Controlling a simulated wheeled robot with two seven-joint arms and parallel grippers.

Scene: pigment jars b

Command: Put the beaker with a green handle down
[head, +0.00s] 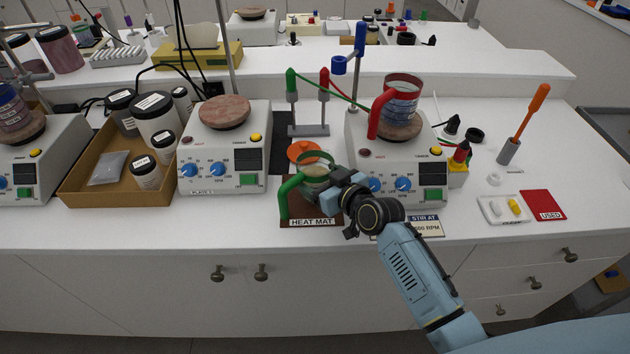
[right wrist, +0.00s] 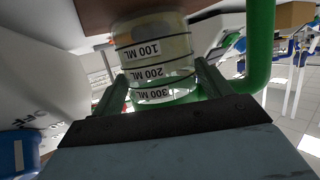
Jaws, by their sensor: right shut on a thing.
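The beaker with a green handle (head: 314,171) is upright at the heat mat (head: 297,217) on the front of the bench, its handle toward the left. My right gripper (head: 329,186) is shut on the beaker's side. In the right wrist view the glass wall of the beaker (right wrist: 155,50), with its upside-down volume marks, is between my two fingers (right wrist: 157,82). Its base is close to the brown mat (right wrist: 95,12); I cannot tell whether it touches. My left gripper is not in view.
A red-handled beaker (head: 401,98) stands on the stirrer (head: 415,168) right of the mat. Another stirrer (head: 222,150) is to the left. A "stir at" sign (head: 426,227) lies to the right.

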